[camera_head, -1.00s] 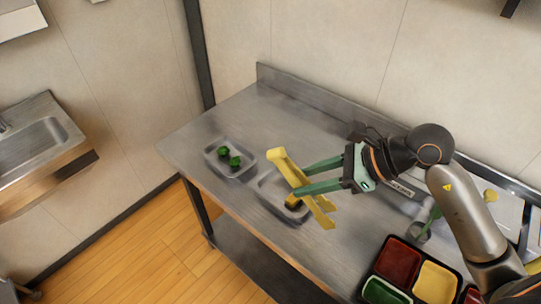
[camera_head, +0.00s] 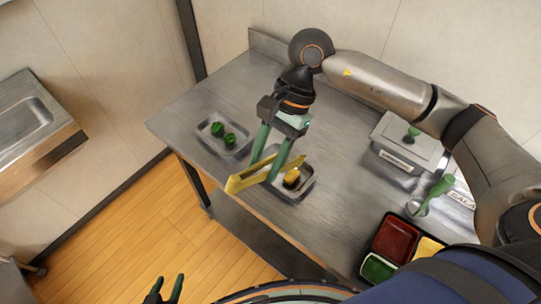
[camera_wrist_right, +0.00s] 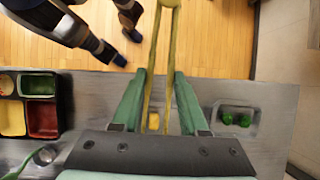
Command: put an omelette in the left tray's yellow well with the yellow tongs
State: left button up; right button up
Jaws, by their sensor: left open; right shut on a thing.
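My right gripper (camera_head: 269,160) is shut on the yellow tongs (camera_head: 242,180), held over the metal pan (camera_head: 309,186). A yellow omelette piece (camera_head: 291,178) shows in that pan, just beside the tongs. In the right wrist view the tongs (camera_wrist_right: 157,60) run between the fingers, and the omelette (camera_wrist_right: 153,124) shows between the tong arms. I cannot tell whether the tongs touch it. The left tray (camera_head: 367,246) is at the front, its yellow well (camera_head: 428,248) partly covered by my arm. My left gripper (camera_head: 165,288) is open and empty at the bottom edge.
Another metal pan (camera_head: 204,144) with green broccoli pieces stands left of the omelette pan. A grey box (camera_head: 408,140) and a holder with a green-handled tool (camera_head: 432,193) are at the right. Bare steel counter lies between pans and tray.

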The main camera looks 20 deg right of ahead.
jog(key=shift+d+f+n+b, duration=0.2)
jog(key=shift+d+f+b, duration=0.05)
jog(key=shift+f, duration=0.45)
jog(key=shift+d+f+n+b, duration=0.2)
jog(key=shift+d+f+b, duration=0.05)
jog(key=shift+f, duration=0.45)
jog(key=shift+o, duration=0.7)
jog(key=shift+w+f, duration=0.1)
jog(key=shift+f, duration=0.2)
jog(key=shift+r, duration=0.1)
jog(key=shift+f+b, duration=1.75)
jog(key=shift+b, duration=0.45)
